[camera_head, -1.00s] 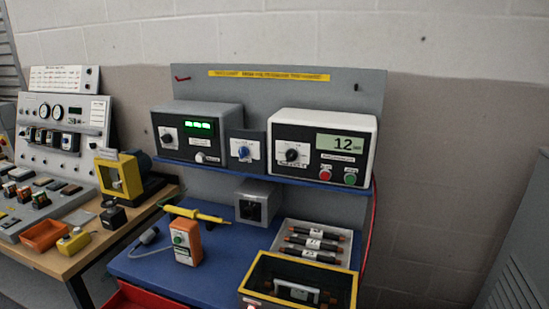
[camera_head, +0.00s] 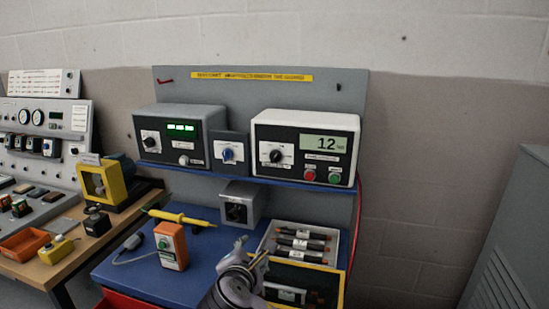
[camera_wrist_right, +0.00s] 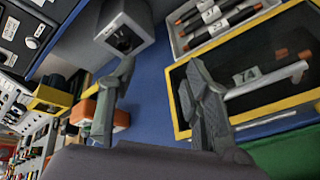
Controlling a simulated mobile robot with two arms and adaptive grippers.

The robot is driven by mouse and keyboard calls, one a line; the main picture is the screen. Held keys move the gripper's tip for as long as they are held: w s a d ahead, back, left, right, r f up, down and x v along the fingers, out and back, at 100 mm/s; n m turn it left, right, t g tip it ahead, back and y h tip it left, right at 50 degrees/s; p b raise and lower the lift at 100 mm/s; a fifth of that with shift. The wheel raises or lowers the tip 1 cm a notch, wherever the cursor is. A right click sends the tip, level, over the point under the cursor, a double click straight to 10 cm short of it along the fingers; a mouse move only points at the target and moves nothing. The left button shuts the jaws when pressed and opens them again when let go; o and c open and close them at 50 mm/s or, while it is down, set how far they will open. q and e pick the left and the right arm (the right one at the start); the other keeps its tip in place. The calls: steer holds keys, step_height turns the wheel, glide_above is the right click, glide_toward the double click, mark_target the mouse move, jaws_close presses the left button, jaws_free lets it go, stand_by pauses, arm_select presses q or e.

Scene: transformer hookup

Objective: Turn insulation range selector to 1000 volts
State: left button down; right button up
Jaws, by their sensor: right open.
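A white meter (camera_head: 304,120) stands on the blue shelf and its display reads 12. A black dial knob (camera_head: 275,156) sits at the left of its front, with red and green buttons at the right. The dial's markings are too small to read. My right gripper (camera_head: 252,250) is open and empty, well below the meter, near the yellow-rimmed box. Its two fingers show apart in the right wrist view (camera_wrist_right: 160,75), with nothing between them. My left gripper is not in view.
A grey unit (camera_head: 172,122) with a green display and a small blue-knob box (camera_head: 229,150) stand left of the meter. Below are a grey box (camera_head: 240,204), an orange tester (camera_head: 171,245), a yellow probe (camera_head: 180,217) and a tray of fuses (camera_head: 264,243).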

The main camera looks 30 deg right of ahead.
mark_target(276, 156)
steer(key=w+d+r+n+t+h, duration=0.1)
steer(key=w+d+r+h, duration=0.15)
steer(key=r, duration=0.55)
steer(key=w+d+r+n+h, duration=0.1)
steer(key=r+n+h, duration=0.15)
steer(key=r, duration=0.45)
steer(key=shift+m, duration=0.35)
steer(key=p+x, duration=0.3)
steer(key=x, duration=1.4)
steer(key=shift+r+p, duration=0.1)
steer(key=shift+p, duration=0.25)
steer(key=shift+c, duration=0.6)
steer(key=c, duration=0.9)
